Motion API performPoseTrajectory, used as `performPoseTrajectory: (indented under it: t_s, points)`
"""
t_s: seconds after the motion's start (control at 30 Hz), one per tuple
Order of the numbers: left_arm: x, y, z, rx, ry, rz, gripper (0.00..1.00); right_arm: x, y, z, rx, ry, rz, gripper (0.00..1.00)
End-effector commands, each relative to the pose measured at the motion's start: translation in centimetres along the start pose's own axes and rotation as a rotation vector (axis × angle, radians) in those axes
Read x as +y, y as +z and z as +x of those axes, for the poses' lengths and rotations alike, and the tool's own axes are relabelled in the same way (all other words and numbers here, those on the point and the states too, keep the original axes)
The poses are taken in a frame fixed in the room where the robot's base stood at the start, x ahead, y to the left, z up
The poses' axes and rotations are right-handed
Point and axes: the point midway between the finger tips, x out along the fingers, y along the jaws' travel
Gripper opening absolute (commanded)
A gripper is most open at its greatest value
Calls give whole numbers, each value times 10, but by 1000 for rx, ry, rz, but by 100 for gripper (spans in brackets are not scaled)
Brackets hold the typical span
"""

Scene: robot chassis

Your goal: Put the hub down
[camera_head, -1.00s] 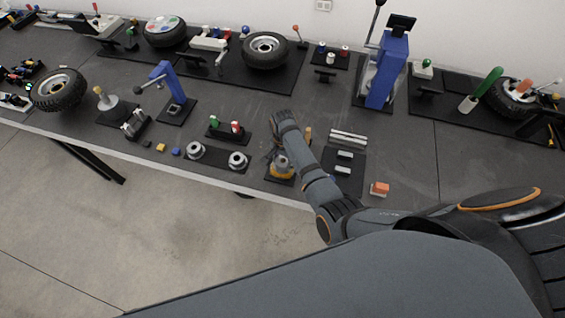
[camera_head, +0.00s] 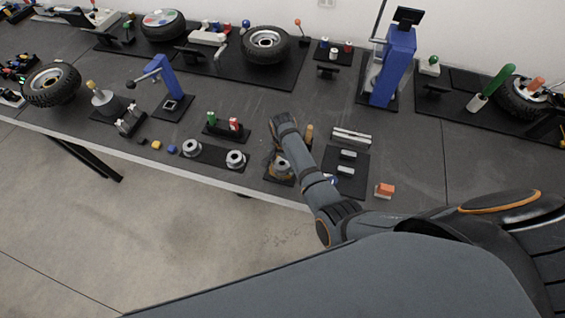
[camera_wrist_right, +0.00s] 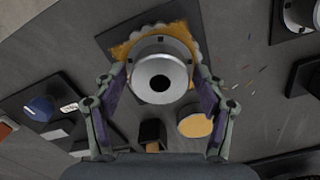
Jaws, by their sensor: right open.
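A silver round hub (camera_wrist_right: 160,72) with a dark centre hole sits on a yellow, scalloped-edged fixture (camera_wrist_right: 124,50) on a dark mat. My right gripper (camera_wrist_right: 160,88) is open, with one finger on each side of the hub; whether the fingers touch it I cannot tell. In the head view my right gripper (camera_head: 277,163) is low over the table's front edge, partly hiding the fixture. My left gripper is not in view.
Two similar silver hubs (camera_head: 192,147) (camera_head: 235,158) stand on a black mat to the left. A stand with green and red pieces (camera_head: 226,125) is behind them. Grey bars (camera_head: 347,155) and an orange block (camera_head: 384,190) lie to the right.

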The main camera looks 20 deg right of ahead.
Motion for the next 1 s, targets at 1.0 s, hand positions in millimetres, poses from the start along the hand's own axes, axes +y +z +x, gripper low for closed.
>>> performPoseTrajectory:
  t_s: [1.0]
  points:
    - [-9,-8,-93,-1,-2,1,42,0,0,-125,0,0,-1,71]
